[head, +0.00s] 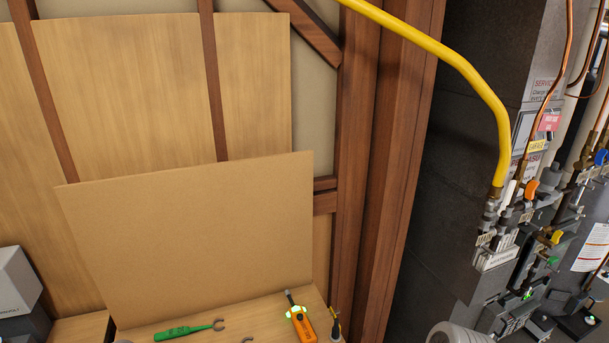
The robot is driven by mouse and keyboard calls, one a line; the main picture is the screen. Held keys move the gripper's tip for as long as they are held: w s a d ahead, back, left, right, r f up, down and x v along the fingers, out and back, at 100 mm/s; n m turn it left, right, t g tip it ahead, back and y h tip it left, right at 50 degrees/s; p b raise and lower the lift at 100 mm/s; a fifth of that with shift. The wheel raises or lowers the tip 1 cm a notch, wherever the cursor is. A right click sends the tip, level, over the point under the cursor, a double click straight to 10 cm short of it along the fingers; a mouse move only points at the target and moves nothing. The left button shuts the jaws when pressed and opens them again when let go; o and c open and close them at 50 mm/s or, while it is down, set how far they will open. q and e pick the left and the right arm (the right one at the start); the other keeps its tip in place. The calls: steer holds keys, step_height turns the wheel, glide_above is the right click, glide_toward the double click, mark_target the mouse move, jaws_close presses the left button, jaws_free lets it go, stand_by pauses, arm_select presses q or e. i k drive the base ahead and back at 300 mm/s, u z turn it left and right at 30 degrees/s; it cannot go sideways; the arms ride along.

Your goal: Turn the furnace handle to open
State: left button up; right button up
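Furnace pipework with valves stands at the right side of the head view. A yellow gas pipe (440,50) bends down into a metal fitting (492,205). Beside the fitting are a small orange handle (531,189) and, lower, a small yellow handle (556,237). I cannot tell which of these is the furnace handle, or whether its valve is open. Neither of my grippers shows in the view.
A wooden bench (262,312) at the bottom holds a green wrench (188,331) and an orange-yellow tool (301,322). A brown board (200,235) leans behind them. A dark block wall (440,200) stands left of the pipework. A grey rounded thing (458,334) shows at the bottom edge.

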mark_target(553, 259)
steer(key=z, duration=1.75)
steer(key=k, duration=0.25)
steer(key=u, duration=0.35)
steer(key=i, duration=1.45)
steer(key=z, duration=0.55)
